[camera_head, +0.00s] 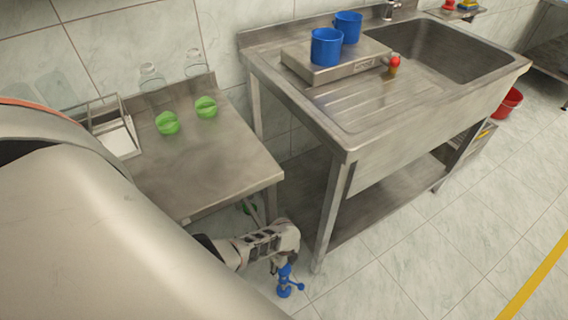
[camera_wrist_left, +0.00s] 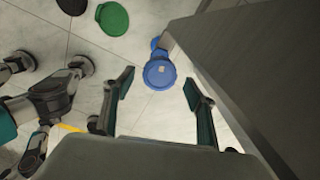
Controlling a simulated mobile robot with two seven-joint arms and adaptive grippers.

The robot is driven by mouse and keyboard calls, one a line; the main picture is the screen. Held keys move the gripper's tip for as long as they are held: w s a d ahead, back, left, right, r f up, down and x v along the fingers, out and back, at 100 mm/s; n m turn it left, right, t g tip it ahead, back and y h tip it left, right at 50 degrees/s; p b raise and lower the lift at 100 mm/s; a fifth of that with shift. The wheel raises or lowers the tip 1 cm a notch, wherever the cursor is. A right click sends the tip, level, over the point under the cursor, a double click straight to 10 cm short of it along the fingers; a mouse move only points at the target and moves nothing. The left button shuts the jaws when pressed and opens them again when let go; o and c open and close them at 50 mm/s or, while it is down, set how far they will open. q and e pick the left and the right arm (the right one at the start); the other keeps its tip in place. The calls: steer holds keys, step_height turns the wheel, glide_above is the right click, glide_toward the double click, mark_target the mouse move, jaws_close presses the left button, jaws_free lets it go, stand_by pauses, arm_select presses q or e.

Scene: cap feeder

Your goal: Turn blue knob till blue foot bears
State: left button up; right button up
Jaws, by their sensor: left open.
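The blue knob with short ball-ended arms (camera_head: 286,272) shows low beside the small steel table, just below my left gripper (camera_head: 282,258). A blue foot (camera_head: 284,292) is under it near the tiled floor; whether it touches the floor I cannot tell. In the left wrist view a round blue part (camera_wrist_left: 160,74) shows between the two fingers of my left gripper (camera_wrist_left: 158,90). The fingers are open, one on each side, apart from the blue part. Whether this round part is the knob or the foot is unclear. My right gripper is not in view.
The small steel table (camera_head: 200,180) carries green caps (camera_head: 167,123) and has a front edge close above my left wrist. A green disc (camera_wrist_left: 112,18) lies near the blue part. A steel sink table (camera_head: 340,140) stands to the right. Floor at the lower right is free.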

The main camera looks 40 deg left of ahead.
mark_target(284, 268)
arm_select(q)
step_height(284, 268, up, 10)
stand_by(0.6)
steer(key=shift+s, duration=0.1)
